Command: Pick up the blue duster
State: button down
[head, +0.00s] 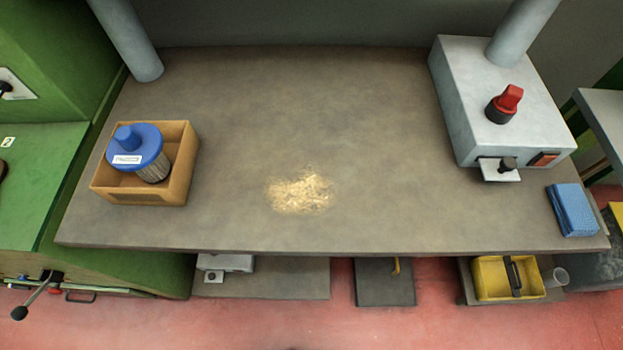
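A folded blue cloth (572,209), which looks like the blue duster, lies at the right front corner of the grey-brown worktop (370,150). It sits close to the front edge, in front of the grey machine box, and nothing covers it. Another blue thing, a round blue-capped cylinder with ribbed sides and a white label (138,147), stands in an open tan box (145,197) at the left of the worktop. My gripper is not in view.
A grey machine box (465,95) with a red switch (506,102) stands at the right back. A pile of pale shavings (301,192) lies mid-worktop; around it is clear. Grey posts (128,40) rise at the back. A yellow caddy (507,279) sits below the front edge.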

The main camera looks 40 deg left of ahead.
aim_at(575, 217)
jog(key=l+u, duration=0.2)
jog(key=u, duration=0.3)
jog(key=l+u, duration=0.25)
jog(key=u, duration=0.25)
jog(key=l+u, duration=0.25)
jog(key=u, duration=0.2)
jog(key=k+l+u, duration=0.1)
jog(key=l, duration=0.3)
jog(key=k+l+u, duration=0.1)
jog(key=l, duration=0.3)
jog(key=k+l+u, duration=0.25)
jog(key=k+l, duration=0.15)
jog(key=l, duration=0.3)
jog(key=i, duration=0.45)
